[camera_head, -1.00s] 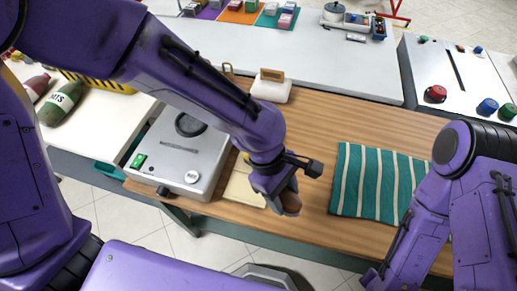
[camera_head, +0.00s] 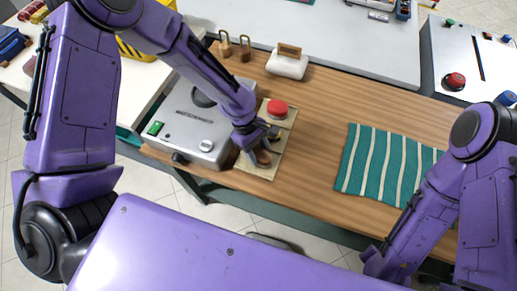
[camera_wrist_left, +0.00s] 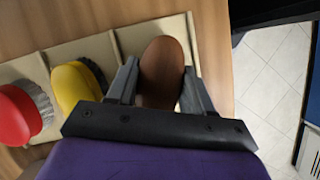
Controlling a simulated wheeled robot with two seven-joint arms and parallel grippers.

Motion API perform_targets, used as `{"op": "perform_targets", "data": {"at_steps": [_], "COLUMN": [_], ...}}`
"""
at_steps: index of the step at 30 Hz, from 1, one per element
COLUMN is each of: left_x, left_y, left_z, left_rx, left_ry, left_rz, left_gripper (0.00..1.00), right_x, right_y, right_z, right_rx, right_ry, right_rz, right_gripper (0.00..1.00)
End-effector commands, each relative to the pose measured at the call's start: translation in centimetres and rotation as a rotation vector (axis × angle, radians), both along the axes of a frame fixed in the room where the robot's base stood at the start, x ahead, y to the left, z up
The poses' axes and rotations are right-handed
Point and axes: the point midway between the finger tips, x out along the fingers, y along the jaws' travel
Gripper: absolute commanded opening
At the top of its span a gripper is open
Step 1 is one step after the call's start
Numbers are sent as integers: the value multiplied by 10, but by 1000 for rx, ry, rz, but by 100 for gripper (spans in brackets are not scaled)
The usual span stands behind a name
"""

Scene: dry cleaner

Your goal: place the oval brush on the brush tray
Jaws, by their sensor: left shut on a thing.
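The oval brush, with a smooth brown back, is between the fingers of my left gripper (camera_wrist_left: 162,88) in the left wrist view (camera_wrist_left: 163,68). In the head view the brown brush (camera_head: 262,157) shows just below the left gripper (camera_head: 258,146). The beige brush tray (camera_head: 259,172) lies on the wooden counter, and its ridged sections show in the left wrist view (camera_wrist_left: 80,50). The brush is over the tray's near end section. I cannot tell whether it touches the tray. My right gripper is out of view.
A red brush (camera_head: 277,108) and a yellow brush (camera_wrist_left: 78,84) occupy other tray sections. A grey box machine (camera_head: 187,122) stands close left of the tray. A green striped cloth (camera_head: 385,165) lies to the right, with bare counter between. The counter's front edge is close to the tray.

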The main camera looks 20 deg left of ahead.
Motion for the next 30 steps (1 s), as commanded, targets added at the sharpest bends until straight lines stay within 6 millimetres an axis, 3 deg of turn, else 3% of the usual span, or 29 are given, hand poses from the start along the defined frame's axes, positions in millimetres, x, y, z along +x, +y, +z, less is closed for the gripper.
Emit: {"op": "perform_targets", "data": {"at_steps": [8, 9, 10, 11, 22, 30], "left_x": [0, 0, 0, 0, 2, 14], "left_y": [0, 0, 0, 0, 2, 25], "left_z": [-4, -3, -3, -3, 6, 68], "left_rx": [0, 0, 0, 0, -1, -1], "left_ry": [0, 0, 0, 0, -4, -8], "left_rz": [0, 0, 0, 0, 1, 2], "left_gripper": [19, 64, 74, 76, 76, 76], "right_x": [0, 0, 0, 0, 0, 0], "right_y": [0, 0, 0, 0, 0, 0], "right_z": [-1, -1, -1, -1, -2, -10], "right_rx": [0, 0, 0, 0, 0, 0], "right_ry": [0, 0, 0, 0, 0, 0], "right_rz": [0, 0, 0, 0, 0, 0], "right_gripper": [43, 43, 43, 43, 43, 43]}}
